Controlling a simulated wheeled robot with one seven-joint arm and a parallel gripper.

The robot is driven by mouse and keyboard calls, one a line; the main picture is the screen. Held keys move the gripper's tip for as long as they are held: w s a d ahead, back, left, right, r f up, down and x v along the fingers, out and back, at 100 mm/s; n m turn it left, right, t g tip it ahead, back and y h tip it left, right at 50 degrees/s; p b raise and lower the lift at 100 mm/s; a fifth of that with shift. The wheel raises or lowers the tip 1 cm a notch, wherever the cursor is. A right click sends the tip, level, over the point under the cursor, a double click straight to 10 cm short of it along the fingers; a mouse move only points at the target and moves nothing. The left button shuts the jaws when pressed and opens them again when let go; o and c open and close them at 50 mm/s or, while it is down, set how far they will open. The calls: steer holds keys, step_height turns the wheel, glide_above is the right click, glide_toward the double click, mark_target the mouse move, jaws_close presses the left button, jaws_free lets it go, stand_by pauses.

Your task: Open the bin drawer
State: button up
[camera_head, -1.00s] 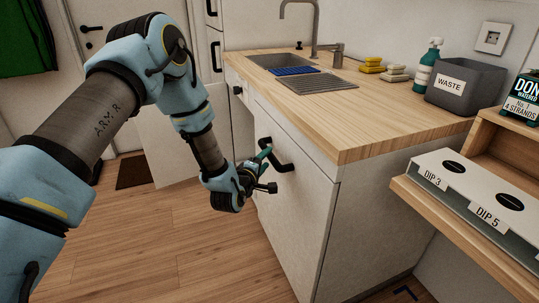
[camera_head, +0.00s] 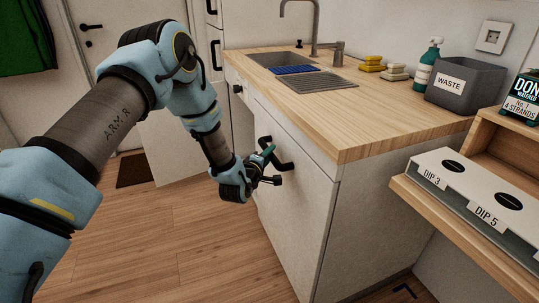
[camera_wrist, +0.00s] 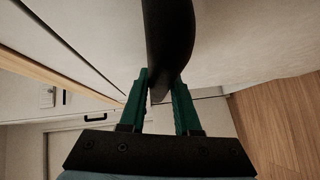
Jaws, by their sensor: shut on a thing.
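The bin drawer (camera_head: 290,205) is the tall pale front panel under the wooden worktop, with a curved black handle (camera_head: 287,165). The panel looks level with the cabinet, and I see no clear gap. My gripper (camera_head: 268,153) is at the handle, its green fingers against the upper left part. In the wrist view the black handle (camera_wrist: 167,40) runs down between the two green fingers of my gripper (camera_wrist: 160,88), which are shut on it. The exact contact is partly hidden in the head view.
The worktop (camera_head: 370,115) holds a sink (camera_head: 277,60), a grey waste box (camera_head: 466,85), a green bottle (camera_head: 427,62) and sponges (camera_head: 372,63). A wooden stand (camera_head: 440,217) with dip labels is at right. The floor (camera_head: 200,240) before the drawer is clear.

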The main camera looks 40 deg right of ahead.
jaws_close()
stand_by(0.8)
